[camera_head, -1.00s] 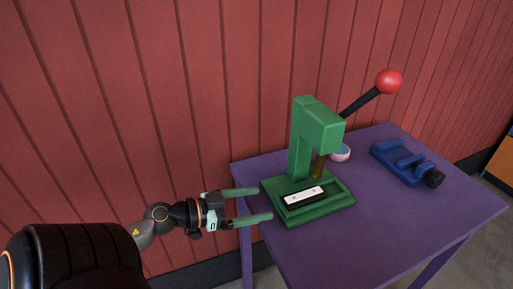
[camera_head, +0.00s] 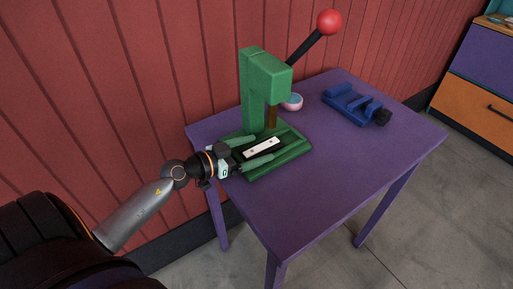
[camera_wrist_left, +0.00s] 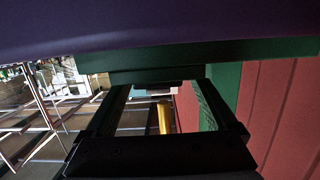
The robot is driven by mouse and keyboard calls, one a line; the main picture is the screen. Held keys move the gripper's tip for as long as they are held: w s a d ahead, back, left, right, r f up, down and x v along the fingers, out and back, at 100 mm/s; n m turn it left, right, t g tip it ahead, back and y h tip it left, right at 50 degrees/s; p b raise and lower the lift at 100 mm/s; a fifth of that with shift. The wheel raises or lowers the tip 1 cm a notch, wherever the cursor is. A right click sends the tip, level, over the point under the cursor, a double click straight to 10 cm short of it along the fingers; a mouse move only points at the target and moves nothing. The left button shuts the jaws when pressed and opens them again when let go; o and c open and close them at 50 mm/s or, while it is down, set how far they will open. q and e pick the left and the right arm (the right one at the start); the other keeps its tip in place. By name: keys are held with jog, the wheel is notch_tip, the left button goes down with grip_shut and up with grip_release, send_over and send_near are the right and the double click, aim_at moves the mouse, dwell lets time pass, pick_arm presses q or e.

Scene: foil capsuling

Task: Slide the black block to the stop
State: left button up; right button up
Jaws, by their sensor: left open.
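The black block (camera_head: 262,149), with a pale top plate bearing two dark dots, lies in the channel of the green press base (camera_head: 292,155). My left gripper (camera_head: 263,147) is open, with one finger on each side of the block at its near end. I cannot tell whether either finger touches it. In the left wrist view the block (camera_wrist_left: 155,91) shows between the dark fingers, with a yellow-brown piece beyond it. The stop cannot be made out clearly. My right gripper is not in view.
The green press column (camera_head: 254,95) rises behind the block, with a lever ending in a red ball (camera_head: 329,22). A small pink and blue round item (camera_head: 292,102) sits behind it. A blue fixture (camera_head: 352,104) stands at the table's right. The purple table's (camera_head: 340,180) front is clear.

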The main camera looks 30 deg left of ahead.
pick_arm(q)
jog(key=shift+w+d, duration=0.15)
jog(key=shift+w, duration=0.25)
grip_shut()
grip_release()
dwell(0.6)
jog(key=shift+s, duration=0.1)
jog(key=v, duration=1.2)
jog(key=shift+s, duration=0.15)
